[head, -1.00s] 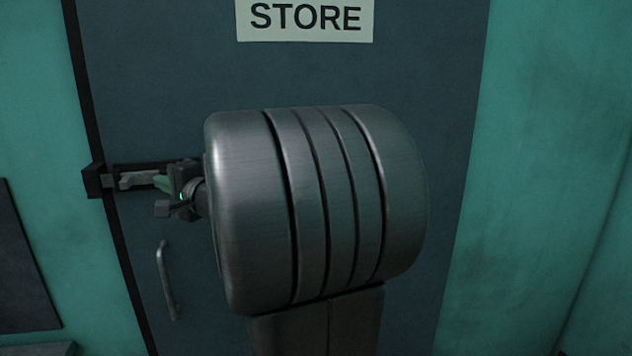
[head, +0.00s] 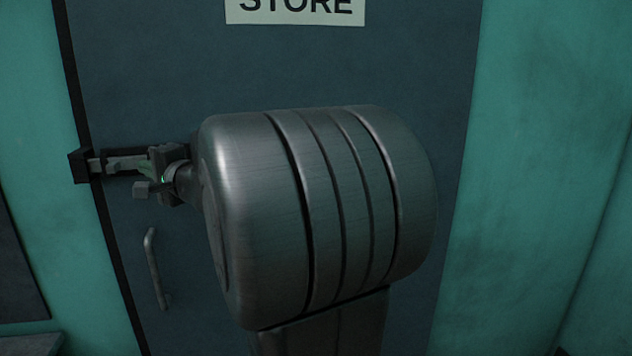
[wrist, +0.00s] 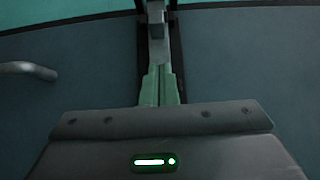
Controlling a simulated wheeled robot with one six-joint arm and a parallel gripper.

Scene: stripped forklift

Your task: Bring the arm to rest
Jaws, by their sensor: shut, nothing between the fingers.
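My gripper (head: 146,168) is at the left of the head view, partly hidden behind my large grey arm link. In the wrist view my gripper (wrist: 160,86) shows two pale green fingers shut together with nothing between them. A grey sliding bolt (head: 125,162) on the dark door (head: 160,70) lies just beyond the fingertips. The bolt also shows in the wrist view (wrist: 157,20), straight ahead of the fingers. I cannot tell whether the fingertips touch it.
A STORE sign (head: 295,10) is on the door above my arm. A metal pull handle (head: 156,268) is below the bolt; it shows at the left of the wrist view (wrist: 28,70). The bolt's dark keeper (head: 78,166) is at the door's left edge. Green walls (head: 545,150) flank the door.

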